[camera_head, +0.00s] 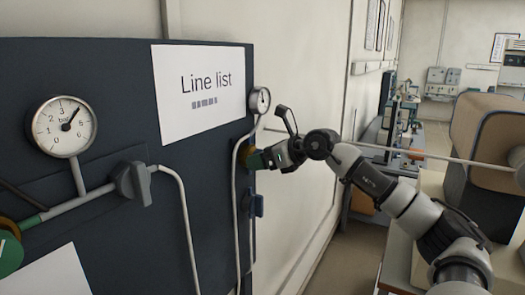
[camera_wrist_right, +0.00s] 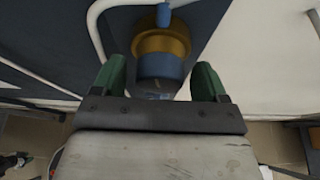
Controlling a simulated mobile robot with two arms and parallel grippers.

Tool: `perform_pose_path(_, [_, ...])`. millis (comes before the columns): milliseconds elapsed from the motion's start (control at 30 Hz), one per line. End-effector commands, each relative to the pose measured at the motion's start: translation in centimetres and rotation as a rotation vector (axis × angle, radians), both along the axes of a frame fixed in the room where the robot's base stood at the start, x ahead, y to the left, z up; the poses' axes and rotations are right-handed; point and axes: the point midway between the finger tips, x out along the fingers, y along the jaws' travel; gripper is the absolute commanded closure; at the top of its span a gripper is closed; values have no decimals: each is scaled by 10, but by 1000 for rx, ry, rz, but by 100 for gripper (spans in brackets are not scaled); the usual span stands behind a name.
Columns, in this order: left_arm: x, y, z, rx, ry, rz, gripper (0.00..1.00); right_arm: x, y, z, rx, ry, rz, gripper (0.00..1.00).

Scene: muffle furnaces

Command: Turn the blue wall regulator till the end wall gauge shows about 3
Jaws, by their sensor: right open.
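The blue wall regulator (camera_wrist_right: 160,66), a blue knob with a brass collar (camera_wrist_right: 160,38), is in the middle of the right wrist view. My right gripper (camera_wrist_right: 160,80) is open, with one green finger on each side of the knob; I cannot tell whether either touches it. In the head view my right gripper (camera_head: 258,159) is at the panel's right edge, hiding most of the regulator; a bit of its brass collar (camera_head: 246,153) shows. A small round gauge (camera_head: 259,100) is above it, too small to read. My left gripper is not in view.
The dark panel (camera_head: 120,75) carries a larger bar gauge (camera_head: 62,127), a grey valve handle (camera_head: 132,184) and a green knob (camera_head: 8,252) at the left. A pipe (camera_head: 236,205) and a blue handle (camera_head: 259,204) are below my right gripper. A bench with equipment stands at right.

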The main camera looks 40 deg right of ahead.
Motion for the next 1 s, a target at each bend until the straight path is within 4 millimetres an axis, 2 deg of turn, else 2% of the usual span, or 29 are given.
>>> perform_pose_path(300, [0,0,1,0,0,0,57,2,1,-1,-1,0,0,26])
perform_pose_path(633, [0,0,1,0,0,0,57,2,1,-1,-1,0,0,76])
perform_pose_path(1000, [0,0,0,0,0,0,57,2,0,0,208,59,-1,76])
